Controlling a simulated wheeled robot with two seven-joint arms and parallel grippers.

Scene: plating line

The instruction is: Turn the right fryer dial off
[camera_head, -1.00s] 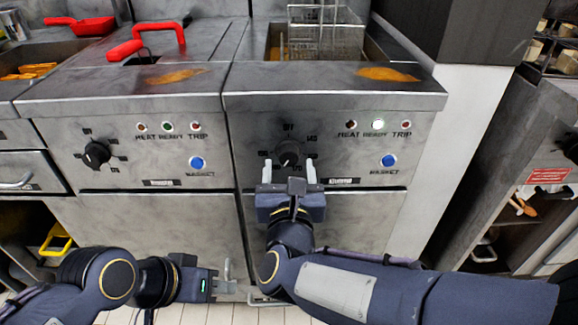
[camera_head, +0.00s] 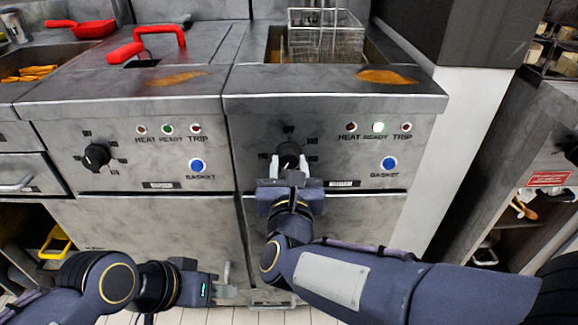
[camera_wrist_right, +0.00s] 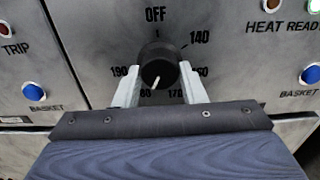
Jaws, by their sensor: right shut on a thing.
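The right fryer dial (camera_head: 288,151) is a round black knob on the front panel of the right fryer (camera_head: 335,112). It fills the middle of the right wrist view (camera_wrist_right: 160,62), with OFF printed above it. Its white pointer mark slants down and slightly left, towards the low numbers around 170 and 180. My right gripper (camera_head: 289,166) is shut on the dial, one pale finger on each side; both fingers show in the right wrist view (camera_wrist_right: 160,84). My left gripper (camera_head: 222,284) is low in front of the left fryer, apart from it; its finger gap is unclear.
The left fryer (camera_head: 130,112) has its own black dial (camera_head: 96,157) and a blue basket button (camera_head: 197,165). Another blue basket button (camera_head: 389,164) and several lamps sit right of the gripped dial; the READY lamp (camera_head: 379,127) glows. A wire basket (camera_head: 325,38) stands in the right fryer.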

